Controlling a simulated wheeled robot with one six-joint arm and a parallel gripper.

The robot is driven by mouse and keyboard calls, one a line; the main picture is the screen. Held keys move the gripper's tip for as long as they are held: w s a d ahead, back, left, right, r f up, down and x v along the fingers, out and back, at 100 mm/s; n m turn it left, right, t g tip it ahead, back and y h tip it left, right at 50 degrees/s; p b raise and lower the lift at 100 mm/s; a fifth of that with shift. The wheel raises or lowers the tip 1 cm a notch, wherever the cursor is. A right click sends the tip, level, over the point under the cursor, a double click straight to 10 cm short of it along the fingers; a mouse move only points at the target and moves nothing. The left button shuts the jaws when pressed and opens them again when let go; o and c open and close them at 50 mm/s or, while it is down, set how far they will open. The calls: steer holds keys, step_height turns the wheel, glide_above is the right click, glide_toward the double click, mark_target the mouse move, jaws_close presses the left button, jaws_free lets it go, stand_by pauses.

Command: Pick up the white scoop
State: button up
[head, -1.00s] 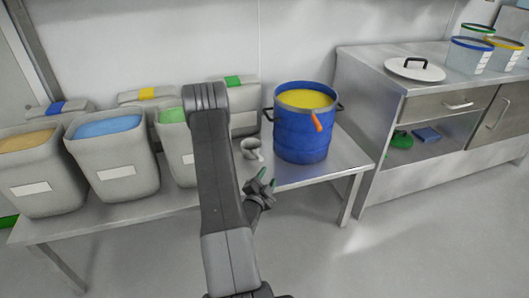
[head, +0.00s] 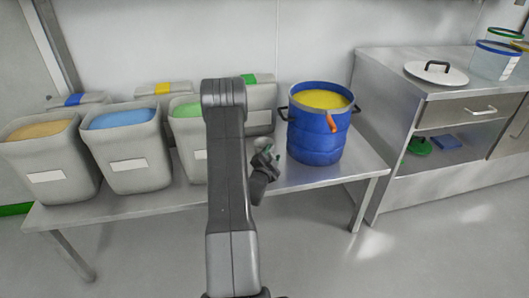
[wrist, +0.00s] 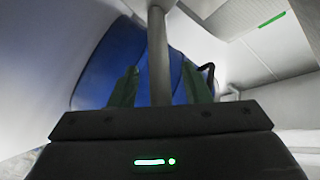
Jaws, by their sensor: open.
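The white scoop (head: 262,143) is on the steel bench, just left of the blue drum. In the head view my gripper is in front of it and hides most of it. My gripper (head: 264,157) is low over the bench. In the wrist view its two green fingertips (wrist: 158,88) are apart, with the blue drum behind them. A grey upright bar (wrist: 158,55) stands between the fingers. It looks like the scoop's handle, but I cannot tell whether a finger touches it.
The blue drum (head: 318,140), with yellow contents and an orange handle, stands close right of my gripper. Grey bins with tan (head: 45,165), blue (head: 128,160) and green contents line the bench (head: 110,212) to the left. A steel cabinet (head: 400,125) stands at right.

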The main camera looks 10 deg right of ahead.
steer(key=shift+w+d, duration=0.2)
steer(key=shift+w, duration=0.15)
steer(key=shift+c, duration=0.4)
jaws_close()
